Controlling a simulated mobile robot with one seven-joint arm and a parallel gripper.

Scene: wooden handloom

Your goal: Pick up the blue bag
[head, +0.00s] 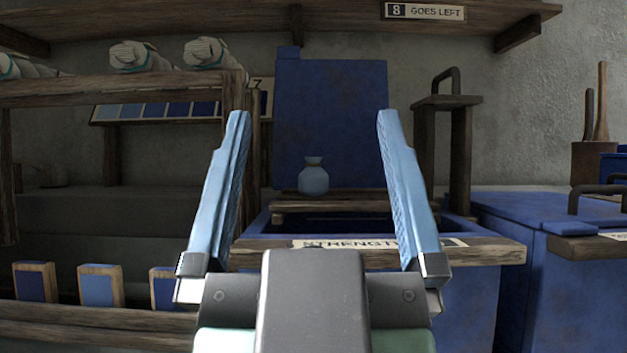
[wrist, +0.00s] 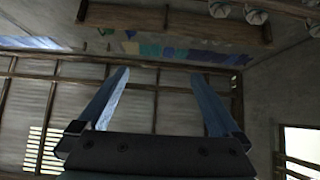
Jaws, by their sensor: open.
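The blue bag (head: 314,177) is a small light-blue pouch with a tied neck. In the head view it stands upright on a small wooden ledge (head: 335,201) in front of a raised dark-blue panel. My gripper (head: 311,118) is open and empty, its two blue fingers spread wide. In the head view the bag appears between the fingers, beyond them, and nothing is seen touching it. The gripper also shows in the wrist view (wrist: 161,74), pointing at a slatted wall or ceiling; the bag is not visible there.
A blue vat (head: 470,300) with a labelled wooden front board (head: 480,252) lies below the bag. A lidded blue vat (head: 570,270) stands at right. A wooden post with a handle (head: 445,150) rises right of the bag. A wooden rack (head: 120,90) with rolled bundles is at left.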

